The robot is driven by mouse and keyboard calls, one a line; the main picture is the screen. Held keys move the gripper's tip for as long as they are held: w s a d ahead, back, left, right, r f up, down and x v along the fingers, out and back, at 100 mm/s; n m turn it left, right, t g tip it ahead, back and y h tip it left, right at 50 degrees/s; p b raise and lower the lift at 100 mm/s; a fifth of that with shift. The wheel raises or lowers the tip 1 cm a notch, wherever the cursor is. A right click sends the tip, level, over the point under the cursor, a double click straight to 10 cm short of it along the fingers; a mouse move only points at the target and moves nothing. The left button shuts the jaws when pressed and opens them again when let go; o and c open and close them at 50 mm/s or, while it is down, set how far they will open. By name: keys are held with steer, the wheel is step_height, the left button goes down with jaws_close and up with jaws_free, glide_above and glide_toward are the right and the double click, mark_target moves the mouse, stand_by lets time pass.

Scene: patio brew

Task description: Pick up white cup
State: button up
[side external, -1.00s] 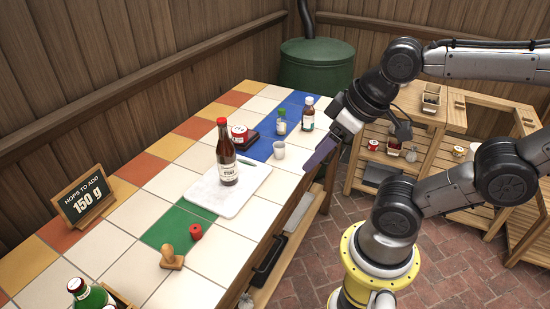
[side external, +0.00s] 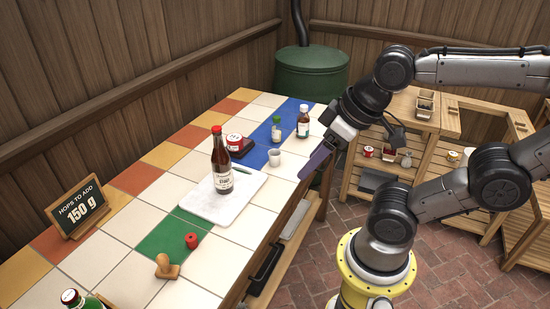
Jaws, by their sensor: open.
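A small white cup (side external: 274,157) stands upright on the tiled counter, near its front edge and just right of the white board. My gripper (side external: 308,170) is open, with its purple-grey fingers pointing down and left near the counter's front edge. It is to the right of the cup and apart from it. The gap between the fingers is hard to see from this side, and nothing shows held in them.
A brown bottle (side external: 222,165) stands on the white board (side external: 208,206). A red-and-white tin (side external: 234,142), a small green-topped bottle (side external: 276,129) and a brown white-labelled bottle (side external: 303,122) stand behind the cup. Free tiles (side external: 252,222) lie in front of the board.

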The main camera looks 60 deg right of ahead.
steer(key=o, duration=0.4)
